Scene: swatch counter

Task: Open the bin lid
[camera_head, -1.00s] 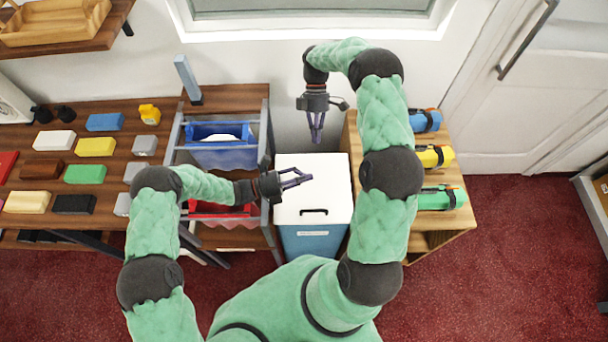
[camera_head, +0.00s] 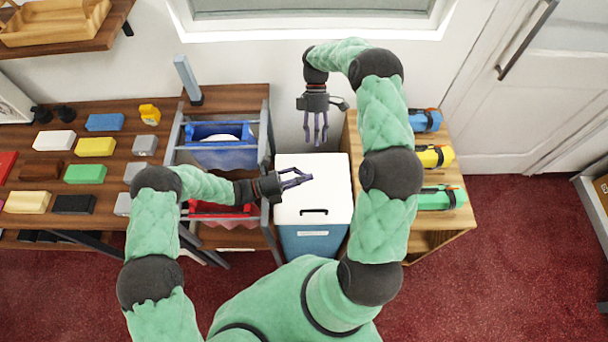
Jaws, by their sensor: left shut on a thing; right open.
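The bin (camera_head: 309,241) is blue with a small pale label on its front. Its white lid (camera_head: 325,180) lies flat and shut on top, with a dark handle (camera_head: 314,211) near the front edge. My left gripper (camera_head: 297,181) reaches in from the left over the lid, apart from the handle in the picture. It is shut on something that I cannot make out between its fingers. My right gripper (camera_head: 317,138) is open and empty, pointing down just behind the lid's back edge.
A rack left of the bin holds a blue tray (camera_head: 207,131) and a red one (camera_head: 212,208). A wooden shelf (camera_head: 444,222) with rolled blue, yellow and green items stands to the right. The left table (camera_head: 100,136) carries several coloured blocks. Red carpet (camera_head: 510,280) lies clear at right.

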